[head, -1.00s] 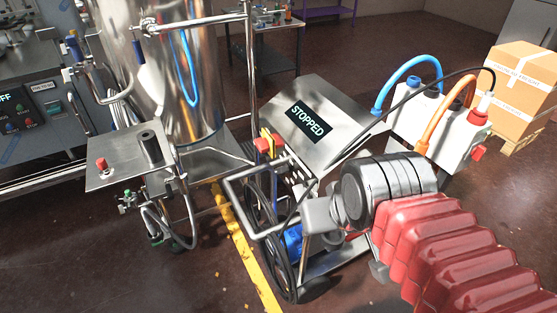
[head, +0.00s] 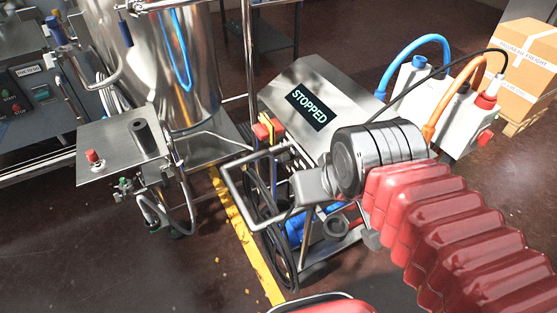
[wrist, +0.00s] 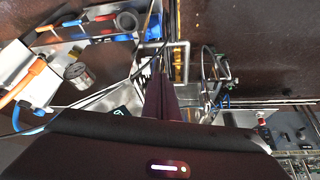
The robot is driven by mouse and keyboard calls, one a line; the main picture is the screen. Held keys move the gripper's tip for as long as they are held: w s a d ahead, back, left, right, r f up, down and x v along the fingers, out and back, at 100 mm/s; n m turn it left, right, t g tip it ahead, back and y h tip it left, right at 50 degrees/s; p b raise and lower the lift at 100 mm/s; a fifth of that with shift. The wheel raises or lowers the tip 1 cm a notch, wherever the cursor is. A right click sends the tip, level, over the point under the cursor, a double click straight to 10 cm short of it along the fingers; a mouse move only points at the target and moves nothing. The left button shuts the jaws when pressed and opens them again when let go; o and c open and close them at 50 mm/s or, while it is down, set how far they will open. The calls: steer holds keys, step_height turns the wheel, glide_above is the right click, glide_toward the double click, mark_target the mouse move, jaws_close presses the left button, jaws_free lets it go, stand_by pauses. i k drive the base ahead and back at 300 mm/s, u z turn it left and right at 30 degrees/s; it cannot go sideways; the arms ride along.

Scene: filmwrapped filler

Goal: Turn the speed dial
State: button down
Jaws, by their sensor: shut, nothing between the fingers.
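The steel control box of a cart (head: 292,82) carries a screen (head: 307,106) reading STOPPED. I cannot make out a speed dial for certain; the box's lower front is partly hidden behind the cart's tube handle (head: 226,182) and my arm. A round-faced metal part (wrist: 78,74) shows left in the wrist view; I cannot tell whether it is a dial. My gripper (wrist: 161,84) shows as shut, empty dark fingers in the wrist view, over the cart area and seemingly apart from it. In the head view I cannot make out its fingers.
A steel shelf (head: 108,142) at left bears a red button (head: 93,157) and a black cylinder (head: 143,139). A red-and-yellow switch (head: 267,128) sits near the handle. Thick blue and orange cables (head: 447,104) stand right. A cardboard box (head: 530,60) stands behind.

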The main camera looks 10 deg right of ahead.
mark_target(284, 158)
steer(key=z, duration=0.1)
steer(key=k, duration=0.45)
steer(key=u, duration=1.4)
steer(key=i, duration=1)
steer(key=u, duration=0.1)
